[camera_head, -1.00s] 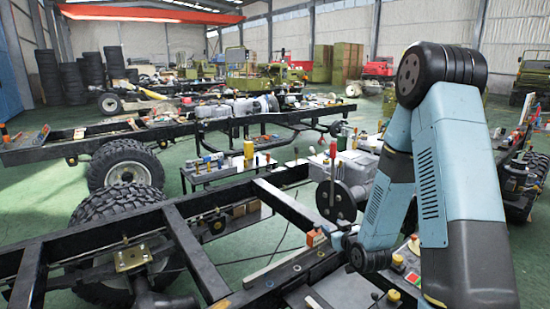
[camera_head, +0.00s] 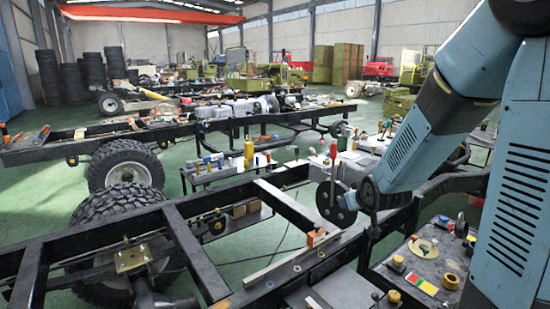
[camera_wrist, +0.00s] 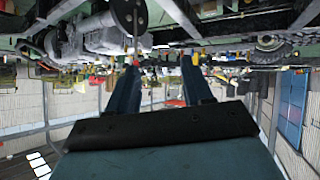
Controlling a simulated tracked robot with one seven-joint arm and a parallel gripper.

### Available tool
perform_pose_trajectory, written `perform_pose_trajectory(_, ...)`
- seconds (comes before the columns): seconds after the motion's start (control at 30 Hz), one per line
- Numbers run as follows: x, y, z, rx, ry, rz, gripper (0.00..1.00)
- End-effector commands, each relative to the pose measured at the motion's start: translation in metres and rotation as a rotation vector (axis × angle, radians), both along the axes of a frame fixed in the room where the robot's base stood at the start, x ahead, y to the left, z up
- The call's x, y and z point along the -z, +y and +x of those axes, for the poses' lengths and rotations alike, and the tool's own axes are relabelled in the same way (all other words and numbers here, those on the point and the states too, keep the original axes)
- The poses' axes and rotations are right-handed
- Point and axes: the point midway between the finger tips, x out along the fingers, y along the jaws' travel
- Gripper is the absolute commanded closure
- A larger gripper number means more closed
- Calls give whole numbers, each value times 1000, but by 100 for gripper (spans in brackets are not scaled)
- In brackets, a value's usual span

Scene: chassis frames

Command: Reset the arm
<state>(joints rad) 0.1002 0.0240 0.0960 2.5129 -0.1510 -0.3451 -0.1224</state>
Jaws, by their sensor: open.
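My gripper (camera_wrist: 160,82) shows in the wrist view, with its two dark blue fingers apart and nothing between them. That view is upside down: the vehicle frames and parts hang along the top and the hall roof is at the bottom. In the camera_head view my blue arm fills the right side. One link slants down left to a dark joint beside a round black disc (camera_head: 335,201) on the near chassis frame (camera_head: 195,250). The gripper's fingers cannot be made out there. The fingers touch nothing that I can see.
A grey panel with buttons (camera_head: 425,262) lies below my arm at right. A low table with tools (camera_head: 215,177) stands behind the near frame. Large tyres (camera_head: 125,165) and more frames stand at left. Green floor (camera_head: 40,205) is clear at far left.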

Motion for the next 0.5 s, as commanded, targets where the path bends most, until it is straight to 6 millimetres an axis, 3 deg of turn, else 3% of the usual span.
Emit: perform_pose_trajectory(0.5, -69, -11, -80, 110, 162, 12, 50)
